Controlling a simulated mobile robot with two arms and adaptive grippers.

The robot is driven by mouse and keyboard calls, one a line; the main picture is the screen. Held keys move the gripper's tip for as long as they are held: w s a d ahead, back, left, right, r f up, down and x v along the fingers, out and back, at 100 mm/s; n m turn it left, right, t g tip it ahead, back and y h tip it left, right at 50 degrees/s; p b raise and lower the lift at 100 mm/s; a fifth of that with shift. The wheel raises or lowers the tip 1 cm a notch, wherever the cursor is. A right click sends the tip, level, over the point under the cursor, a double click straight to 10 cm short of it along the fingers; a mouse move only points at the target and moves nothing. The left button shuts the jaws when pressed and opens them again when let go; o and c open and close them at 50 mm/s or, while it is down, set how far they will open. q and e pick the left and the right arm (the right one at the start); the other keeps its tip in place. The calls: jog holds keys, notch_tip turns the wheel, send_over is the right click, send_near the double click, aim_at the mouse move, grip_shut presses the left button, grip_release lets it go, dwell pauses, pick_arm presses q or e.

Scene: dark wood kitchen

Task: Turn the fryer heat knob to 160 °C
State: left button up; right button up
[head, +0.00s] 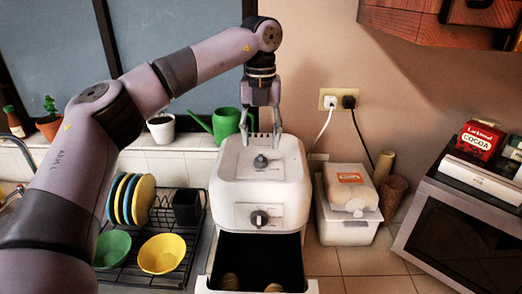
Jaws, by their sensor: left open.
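The white fryer (228,183) stands on the counter in the middle of the head view. It has a small grey knob (260,161) on its top panel and a dark round knob (259,218) on its front face. The knob markings are too small to read, so I cannot tell which one sets the heat or where it points. My left gripper (261,141) hangs fingers-down above the back of the fryer's top. It is open and empty, its fingers apart, and appears behind and above the top knob. My right gripper is not in view.
The fryer's dark drawer (240,248) is open at the front with several brownish pieces inside. A dish rack (135,275) with plates and bowls stands left. A white lidded container (345,232) stands right.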

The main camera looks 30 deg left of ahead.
aim_at(261, 154)
pick_arm(q)
notch_tip(261, 154, down, 4)
jog(key=shift+s+r+p, duration=0.15)
jog(key=shift+p, duration=0.25)
jog(key=shift+f, duration=0.55)
grip_shut()
